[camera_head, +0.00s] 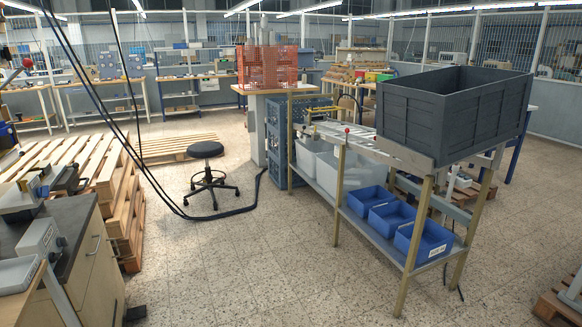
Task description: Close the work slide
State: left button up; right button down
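I cannot make out a work slide for certain in the head view. A dark-topped bench (88,222) with wooden-looking drawer fronts stands at the left edge. Machine parts in grey and black (66,182) sit on it, cut off by the picture's left edge. A small grey box with knobs (42,240) is on the same bench, nearer to me. Whether any of these parts belongs to the slide, and whether a slide is open or shut, I cannot tell. Neither of my grippers shows in this view.
A rack (352,222) at centre right carries a large grey crate (450,118) on top and blue bins (421,240) below. A black stool (207,150) stands mid-floor near hanging cables (97,88). Wooden pallets (122,205) are stacked behind the bench. The foreground floor is clear.

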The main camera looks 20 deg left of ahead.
aim_at(70, 180)
jog(key=i+j+u, duration=0.15)
jog(key=i+u, duration=1.05)
jog(key=i+l+u, duration=0.1)
jog(key=i+u, duration=0.2)
jog(key=i, duration=1.25)
jog(key=z, duration=0.4)
jog(key=i+z, duration=0.1)
jog(key=z, duration=0.65)
jog(key=j+z, duration=0.15)
jog(key=z, duration=0.25)
jog(key=i+z, duration=0.1)
jog(key=z, duration=5.25)
